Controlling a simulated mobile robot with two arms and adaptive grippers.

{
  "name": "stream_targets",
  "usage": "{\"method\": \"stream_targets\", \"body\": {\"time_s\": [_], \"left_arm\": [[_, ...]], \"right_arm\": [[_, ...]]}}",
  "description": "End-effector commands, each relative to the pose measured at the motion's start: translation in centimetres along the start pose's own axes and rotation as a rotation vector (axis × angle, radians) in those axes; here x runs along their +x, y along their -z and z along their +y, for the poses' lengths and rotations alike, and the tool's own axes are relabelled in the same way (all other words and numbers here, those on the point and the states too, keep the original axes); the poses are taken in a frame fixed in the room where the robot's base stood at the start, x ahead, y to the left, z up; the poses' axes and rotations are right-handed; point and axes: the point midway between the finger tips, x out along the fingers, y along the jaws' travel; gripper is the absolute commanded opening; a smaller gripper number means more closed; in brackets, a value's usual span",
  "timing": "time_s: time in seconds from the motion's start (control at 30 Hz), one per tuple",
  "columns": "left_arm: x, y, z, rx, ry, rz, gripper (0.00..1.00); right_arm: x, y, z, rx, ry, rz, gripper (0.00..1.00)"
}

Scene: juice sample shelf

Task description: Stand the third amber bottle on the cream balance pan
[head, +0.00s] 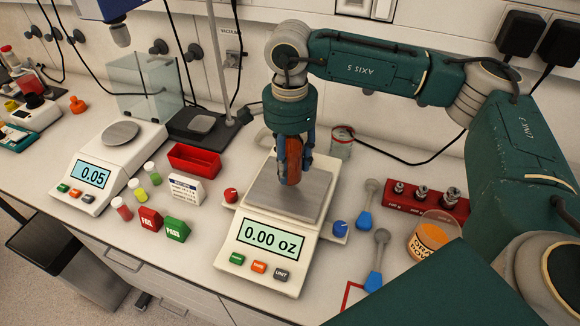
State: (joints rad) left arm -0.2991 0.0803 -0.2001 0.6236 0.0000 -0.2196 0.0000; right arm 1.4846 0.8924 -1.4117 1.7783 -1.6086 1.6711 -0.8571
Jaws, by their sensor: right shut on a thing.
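My right gripper (293,158) is shut on an amber bottle (292,161), reddish-brown and upright between the blue fingers. The bottle is over the rear part of the steel pan (262,199) of the cream balance (268,225). The display reads 0.00 oz; I cannot tell for sure whether the bottle's base touches the pan. The fingers hide the bottle's sides. No other amber bottle can be made out clearly. My left gripper is not in view.
A second balance (105,160) reading 0.05 stands left. Between them are a red tray (194,159), several small vials and FAIL (150,219) and PASS (176,229) blocks. Right are blue-handled scoops, a weight block (428,203) and an orange-labelled jar (430,238). A tin (341,142) stands behind.

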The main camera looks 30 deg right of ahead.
Motion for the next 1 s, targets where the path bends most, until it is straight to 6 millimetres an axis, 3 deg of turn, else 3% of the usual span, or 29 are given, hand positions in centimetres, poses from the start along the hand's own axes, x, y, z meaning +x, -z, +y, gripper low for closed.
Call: {"method": "stream_targets", "body": {"time_s": [0.2,0.6,0.63,0.7,1.0], "left_arm": [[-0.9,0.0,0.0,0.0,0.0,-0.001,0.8],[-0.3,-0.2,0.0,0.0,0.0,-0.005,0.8],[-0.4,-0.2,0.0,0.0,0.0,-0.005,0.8],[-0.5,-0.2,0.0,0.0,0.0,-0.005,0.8],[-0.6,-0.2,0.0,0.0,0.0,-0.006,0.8]], "right_arm": [[2.5,0.0,0.0,0.001,0.0,-0.001,0.09],[3.2,0.0,0.0,0.001,0.001,-0.001,0.09],[3.1,0.0,0.0,0.001,0.0,-0.001,0.48],[3.1,0.0,0.0,0.001,0.0,-0.001,0.62],[3.0,0.0,0.0,0.001,0.0,0.0,0.63]]}}
